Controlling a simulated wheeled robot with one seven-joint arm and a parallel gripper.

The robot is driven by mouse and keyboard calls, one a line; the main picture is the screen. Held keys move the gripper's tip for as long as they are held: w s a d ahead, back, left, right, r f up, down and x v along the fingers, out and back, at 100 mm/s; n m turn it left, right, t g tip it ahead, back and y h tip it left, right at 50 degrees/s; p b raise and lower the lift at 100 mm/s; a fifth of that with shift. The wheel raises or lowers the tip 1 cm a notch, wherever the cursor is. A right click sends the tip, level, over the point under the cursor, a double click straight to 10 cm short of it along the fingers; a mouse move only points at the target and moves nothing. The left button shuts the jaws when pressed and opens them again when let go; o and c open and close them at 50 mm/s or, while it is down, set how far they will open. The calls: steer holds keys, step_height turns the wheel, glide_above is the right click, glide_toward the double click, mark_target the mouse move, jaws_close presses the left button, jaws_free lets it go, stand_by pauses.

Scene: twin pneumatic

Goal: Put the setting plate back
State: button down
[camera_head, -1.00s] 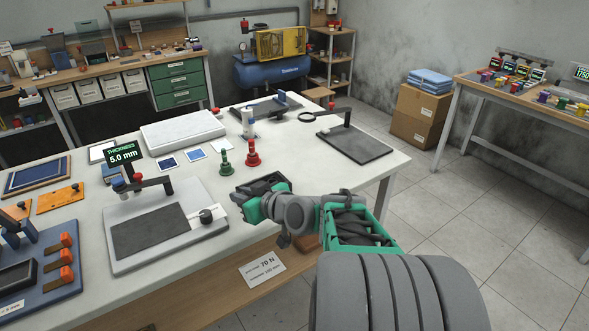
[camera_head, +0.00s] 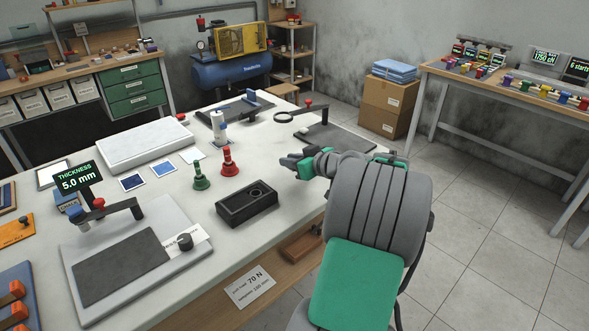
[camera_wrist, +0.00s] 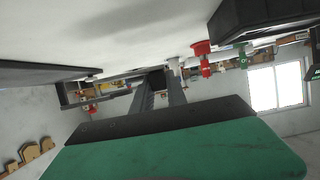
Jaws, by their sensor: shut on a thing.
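My gripper (camera_head: 289,163) is just above the right part of the white table, beyond and right of a black block (camera_head: 247,203) with a round hole in its top. In the wrist view the two grey fingers (camera_wrist: 161,90) close on a small dark piece (camera_wrist: 158,77) at their tips. Most of the piece is hidden, and I cannot tell for sure that it is the setting plate.
A green-knobbed stamp (camera_head: 201,172) and a red one (camera_head: 229,163) stand left of the gripper. A ring on an arm (camera_head: 284,118) overhangs a dark pad (camera_head: 335,140) beyond it. A thickness gauge (camera_head: 116,250) stands at front left. Bare table surrounds the block.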

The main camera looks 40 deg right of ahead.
mark_target(293, 178)
steer(key=f, duration=0.1)
steer(key=d+f, duration=0.1)
steer(key=f, duration=0.2)
steer(key=shift+w+d+f+p, duration=0.2)
steer(key=shift+w+p, duration=0.1)
steer(key=shift+w, duration=0.05)
steer(key=shift+f, duration=0.4)
steer(key=c, duration=1.3)
jaws_free()
steer(key=shift+r, duration=0.1)
steer(key=shift+s+r, duration=0.1)
steer(key=shift+r, duration=0.15)
steer(key=b+v, duration=0.1)
steer(key=v, duration=1)
steer(key=shift+s, duration=0.45)
